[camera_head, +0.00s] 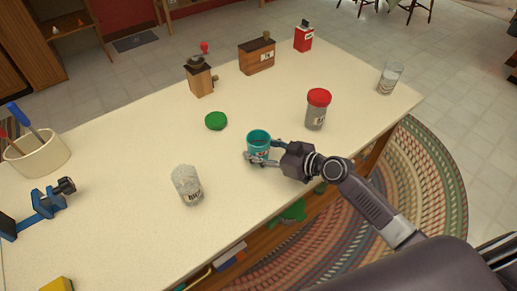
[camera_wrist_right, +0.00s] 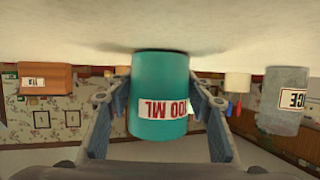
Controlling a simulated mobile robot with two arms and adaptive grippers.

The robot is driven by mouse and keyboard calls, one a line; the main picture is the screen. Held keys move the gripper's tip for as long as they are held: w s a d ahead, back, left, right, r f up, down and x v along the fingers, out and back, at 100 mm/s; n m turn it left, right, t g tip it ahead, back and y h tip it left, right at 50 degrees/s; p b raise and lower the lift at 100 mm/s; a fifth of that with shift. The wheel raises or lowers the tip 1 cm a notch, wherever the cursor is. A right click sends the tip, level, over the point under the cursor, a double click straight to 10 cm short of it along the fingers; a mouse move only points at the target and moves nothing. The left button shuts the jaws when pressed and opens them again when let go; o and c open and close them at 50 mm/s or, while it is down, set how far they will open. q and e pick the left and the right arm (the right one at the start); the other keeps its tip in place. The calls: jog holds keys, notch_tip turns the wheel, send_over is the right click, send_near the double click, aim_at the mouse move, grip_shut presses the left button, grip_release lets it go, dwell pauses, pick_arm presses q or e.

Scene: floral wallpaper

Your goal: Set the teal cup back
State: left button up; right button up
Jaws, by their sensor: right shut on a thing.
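The teal cup (camera_head: 259,140) stands upright on or just above the cream table (camera_head: 120,160), near its right front edge. My right gripper (camera_head: 262,158) is around the cup, one finger on each side, shut on it. In the right wrist view the teal cup (camera_wrist_right: 160,98) fills the middle between the two fingers of my right gripper (camera_wrist_right: 162,115), with a "100 ML" label facing the camera. That view is upside down, and a shadow lies on the table beside the cup's base. My left gripper is not in view.
A grey labelled jar (camera_head: 187,186) stands left of the cup, a green lid (camera_head: 215,121) behind it, and a red-lidded jar (camera_head: 317,110) to its right. A grinder (camera_head: 199,77), wooden box (camera_head: 257,56), red tin (camera_head: 303,38) and glass (camera_head: 389,78) stand farther back.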

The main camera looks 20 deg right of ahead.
jog(key=shift+f, duration=0.15)
jog(key=o, duration=1.3)
jog(key=shift+r, duration=0.2)
jog(key=b+v, duration=0.2)
jog(key=v, duration=0.8)
jog(key=shift+s+d+f, duration=0.1)
jog(key=shift+s+d, duration=0.05)
jog(key=shift+v, duration=0.85)
jog(key=shift+r, duration=0.2)
